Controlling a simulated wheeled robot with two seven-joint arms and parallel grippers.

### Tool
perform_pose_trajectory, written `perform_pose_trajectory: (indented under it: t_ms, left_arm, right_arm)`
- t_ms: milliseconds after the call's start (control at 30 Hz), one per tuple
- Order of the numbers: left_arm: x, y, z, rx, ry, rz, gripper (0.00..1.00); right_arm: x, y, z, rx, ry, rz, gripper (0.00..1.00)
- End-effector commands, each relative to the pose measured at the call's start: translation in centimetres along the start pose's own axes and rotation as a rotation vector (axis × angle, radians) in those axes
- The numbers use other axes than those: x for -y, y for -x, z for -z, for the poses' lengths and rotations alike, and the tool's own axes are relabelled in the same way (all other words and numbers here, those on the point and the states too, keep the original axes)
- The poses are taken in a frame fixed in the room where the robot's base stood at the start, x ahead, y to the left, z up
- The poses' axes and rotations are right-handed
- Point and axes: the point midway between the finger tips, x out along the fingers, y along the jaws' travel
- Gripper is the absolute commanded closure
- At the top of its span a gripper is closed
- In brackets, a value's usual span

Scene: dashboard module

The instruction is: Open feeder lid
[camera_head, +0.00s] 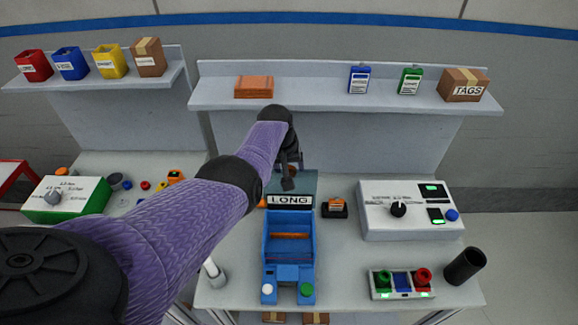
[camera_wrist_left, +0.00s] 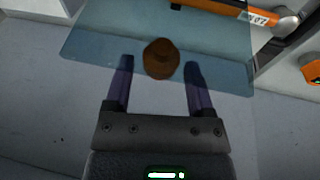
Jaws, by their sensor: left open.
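The feeder is a blue, open-topped body (camera_head: 290,238) with a LONG label (camera_head: 290,200), in the middle of the bench in the head view. Its lid is a see-through teal panel (camera_head: 306,184) at the back end, partly hidden by my left arm. In the left wrist view the lid (camera_wrist_left: 95,40) carries a brown round knob (camera_wrist_left: 161,58). My left gripper (camera_head: 290,178) is over the lid. It also shows in the wrist view (camera_wrist_left: 160,66), open, with one finger on each side of the knob. Contact with the knob cannot be told. My right gripper is not in view.
A white control box (camera_head: 411,225) stands right of the feeder, and a small orange-and-black item (camera_head: 335,208) lies between them. A button panel (camera_head: 401,283) and a dark cup (camera_head: 464,267) are front right. A shelf (camera_head: 345,98) runs behind. A green-and-white box (camera_head: 67,199) is left.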

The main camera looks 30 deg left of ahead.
Motion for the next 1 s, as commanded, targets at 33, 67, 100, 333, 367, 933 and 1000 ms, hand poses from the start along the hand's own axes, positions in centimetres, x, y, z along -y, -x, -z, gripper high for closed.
perform_pose_trajectory:
  t_ms: [33,67,100,333,367,933,1000]
  left_arm:
    - [0.0,0.0,-0.1,0.002,0.0,0.0,0.19]
    - [0.0,-0.1,-0.1,0.003,0.0,0.0,0.19]
    - [0.0,-0.1,-0.1,0.004,0.0,0.0,0.19]
    - [0.0,0.1,-0.2,0.007,0.001,0.0,0.19]
    - [-0.1,0.4,-0.2,0.008,0.001,0.0,0.19]
    - [-0.1,9.8,0.0,0.004,0.0,0.0,0.19]
    - [0.0,9.9,-0.1,0.006,0.0,0.0,0.19]
  right_arm:
    - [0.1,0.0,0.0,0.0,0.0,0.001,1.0]
    - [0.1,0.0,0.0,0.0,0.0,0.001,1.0]
    - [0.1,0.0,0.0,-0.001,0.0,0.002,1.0]
    - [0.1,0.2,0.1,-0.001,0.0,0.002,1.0]
    - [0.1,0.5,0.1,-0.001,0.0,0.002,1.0]
    - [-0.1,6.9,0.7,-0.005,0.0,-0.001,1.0]
    - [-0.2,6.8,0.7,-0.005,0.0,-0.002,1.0]
